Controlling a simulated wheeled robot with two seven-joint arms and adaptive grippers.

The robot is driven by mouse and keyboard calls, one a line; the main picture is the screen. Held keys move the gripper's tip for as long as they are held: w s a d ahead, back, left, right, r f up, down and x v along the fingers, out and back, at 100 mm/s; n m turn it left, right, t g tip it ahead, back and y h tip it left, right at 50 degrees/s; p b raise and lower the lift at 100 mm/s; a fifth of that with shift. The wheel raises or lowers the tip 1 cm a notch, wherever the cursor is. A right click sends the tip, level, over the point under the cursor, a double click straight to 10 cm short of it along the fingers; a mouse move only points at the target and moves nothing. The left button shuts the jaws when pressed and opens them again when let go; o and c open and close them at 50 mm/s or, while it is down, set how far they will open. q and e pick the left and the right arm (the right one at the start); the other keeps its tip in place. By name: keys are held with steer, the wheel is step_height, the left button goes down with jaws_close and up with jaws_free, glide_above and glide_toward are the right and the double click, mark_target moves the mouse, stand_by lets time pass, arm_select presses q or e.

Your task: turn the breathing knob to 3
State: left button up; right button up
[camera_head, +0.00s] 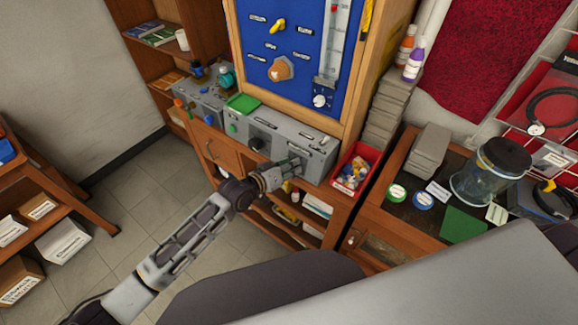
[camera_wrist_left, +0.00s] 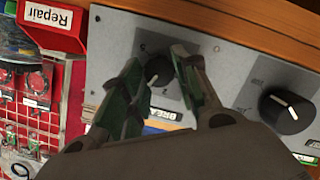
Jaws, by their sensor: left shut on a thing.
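The grey control panel (camera_head: 236,127) is the front of a long box on the wooden bench. In the left wrist view the small dark breathing knob (camera_wrist_left: 158,71) has a light pointer line and sits on the grey panel face, between my fingers. A label reading "BREA", partly covered, is below it. My left gripper (camera_head: 296,164) reaches the right part of the panel, and its greenish fingers also show in the left wrist view (camera_wrist_left: 160,75). They are shut on the knob. In the head view the gripper hides the knob. My right gripper does not show.
A larger black knob (camera_wrist_left: 287,111) is beside the gripper on the same panel; it also shows in the head view (camera_head: 257,143). A red bin (camera_head: 355,168) of small parts stands just right of the panel. A blue board (camera_head: 290,35) rises behind.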

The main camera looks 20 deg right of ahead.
arm_select(q)
steer(key=shift+s+f, duration=0.1)
steer(key=shift+f, duration=0.1)
steer(key=o, duration=1)
steer(key=shift+r, duration=0.1)
steer(key=shift+v, duration=5.95)
steer(key=shift+r+m, duration=0.15)
steer(key=shift+m, duration=0.15)
